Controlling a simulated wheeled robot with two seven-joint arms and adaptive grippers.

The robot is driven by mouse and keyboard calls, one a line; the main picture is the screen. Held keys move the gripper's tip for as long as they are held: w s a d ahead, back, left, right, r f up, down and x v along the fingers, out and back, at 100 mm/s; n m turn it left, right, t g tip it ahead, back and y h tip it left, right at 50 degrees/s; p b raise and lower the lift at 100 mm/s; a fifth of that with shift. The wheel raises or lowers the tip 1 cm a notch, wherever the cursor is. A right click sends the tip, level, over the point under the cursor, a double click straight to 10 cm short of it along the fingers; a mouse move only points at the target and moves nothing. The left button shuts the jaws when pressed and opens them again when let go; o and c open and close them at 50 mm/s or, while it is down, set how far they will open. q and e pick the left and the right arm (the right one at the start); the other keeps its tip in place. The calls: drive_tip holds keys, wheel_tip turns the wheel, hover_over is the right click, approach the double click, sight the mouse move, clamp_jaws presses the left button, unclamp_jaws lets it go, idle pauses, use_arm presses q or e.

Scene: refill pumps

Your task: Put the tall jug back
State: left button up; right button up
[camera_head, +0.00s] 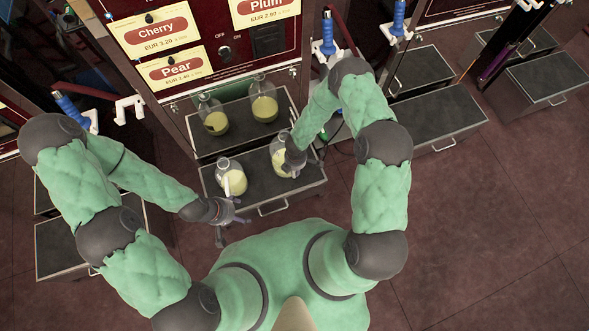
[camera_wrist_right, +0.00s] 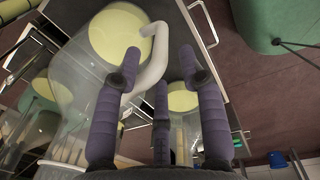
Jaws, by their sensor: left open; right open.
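Two clear jugs with pale yellow-green liquid stand on the dark shelf (camera_head: 210,183) below the pump. The left jug (camera_head: 231,180) has a white handle. The right jug (camera_head: 279,158) looks a little taller and is partly hidden by my right gripper (camera_head: 296,162). In the right wrist view a big clear jug (camera_wrist_right: 118,35) has its white handle (camera_wrist_right: 156,62) between the open fingers of my right gripper (camera_wrist_right: 161,62); I cannot tell whether they touch. My left gripper (camera_head: 228,221) is open and empty, in front of the shelf's left corner.
The pump panel (camera_head: 205,60) rises behind the shelf. Blue nozzles (camera_head: 326,35) hang nearby. A drawer unit (camera_head: 435,115) stands at right. The floor (camera_head: 470,220) at right is clear.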

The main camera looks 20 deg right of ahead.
drive_tip(key=r+p, duration=0.1)
drive_tip(key=r, duration=0.5)
drive_tip(key=shift+s, duration=0.2)
drive_tip(key=s+a+r+m+y, duration=0.2)
drive_tip(key=s+a+r+m, duration=0.1)
drive_tip(key=s+m, duration=0.4)
drive_tip(key=s+a+r+m+y, duration=0.2)
drive_tip(key=s+r+m, duration=0.3)
drive_tip(key=m, duration=0.8)
drive_tip(key=shift+s+a+m, duration=0.3)
drive_tip(key=shift+s+a, duration=0.1)
drive_tip(key=shift+s, duration=0.75)
drive_tip(key=shift+r, duration=0.1)
